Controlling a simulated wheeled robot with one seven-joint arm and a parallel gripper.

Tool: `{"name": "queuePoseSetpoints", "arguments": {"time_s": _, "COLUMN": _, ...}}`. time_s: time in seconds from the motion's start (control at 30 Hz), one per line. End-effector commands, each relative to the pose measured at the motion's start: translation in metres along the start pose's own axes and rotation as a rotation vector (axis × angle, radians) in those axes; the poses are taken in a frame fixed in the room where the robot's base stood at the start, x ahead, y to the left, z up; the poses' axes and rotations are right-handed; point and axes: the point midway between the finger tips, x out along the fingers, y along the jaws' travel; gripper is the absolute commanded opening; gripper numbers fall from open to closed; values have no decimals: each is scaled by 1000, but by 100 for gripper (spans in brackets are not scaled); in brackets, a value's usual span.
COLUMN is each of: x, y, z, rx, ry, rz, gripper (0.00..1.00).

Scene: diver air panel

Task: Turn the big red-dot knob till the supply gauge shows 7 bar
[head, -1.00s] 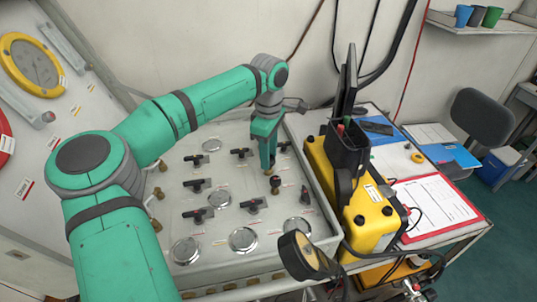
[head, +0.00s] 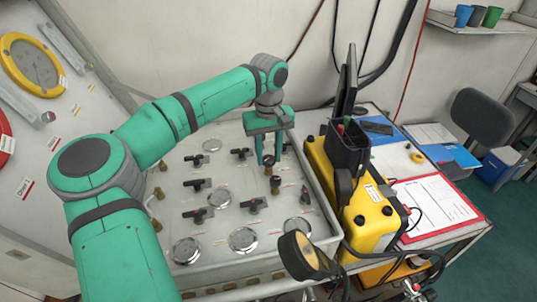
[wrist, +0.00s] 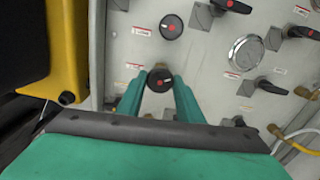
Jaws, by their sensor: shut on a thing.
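My gripper (wrist: 160,88) has its two green fingers shut on a round black knob (wrist: 160,80) with a red dot on its face. In the head view my gripper (head: 268,160) points down onto the back right of the grey panel (head: 165,215). A second round black knob with a red dot (wrist: 171,26) stands apart from the fingers. It also shows in the head view (head: 275,185), in front of my gripper. Several round gauges sit on the panel, one at front centre (head: 243,239). I cannot read their needles or which is the supply gauge.
Several black lever handles stand on the panel, such as one at its middle (head: 253,205). A yellow case (head: 372,225) stands close on the panel's right. A round black-and-yellow gauge (head: 303,253) rises at the front right corner. A red-edged clipboard (head: 435,205) lies farther right.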

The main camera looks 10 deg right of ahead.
Motion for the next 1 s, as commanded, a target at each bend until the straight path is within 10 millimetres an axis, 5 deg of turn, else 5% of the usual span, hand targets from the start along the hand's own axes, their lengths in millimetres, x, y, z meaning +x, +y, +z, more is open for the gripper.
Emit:
{"name": "queuePoseSetpoints", "arguments": {"time_s": 0.83, "x": -1, "y": 1, "z": 0, "rx": 145, "ry": 0, "rz": 1, "gripper": 11}}
{"name": "queuePoseSetpoints", "arguments": {"time_s": 0.87, "x": -1, "y": 1, "z": 0, "rx": 145, "ry": 0, "rz": 1, "gripper": 36}}
{"name": "queuePoseSetpoints", "arguments": {"time_s": 0.9, "x": -1, "y": 1, "z": 0, "rx": 145, "ry": 0, "rz": 0, "gripper": 45}}
{"name": "queuePoseSetpoints", "arguments": {"time_s": 1.0, "x": -1, "y": 1, "z": 0, "rx": 145, "ry": 0, "rz": 0, "gripper": 52}}
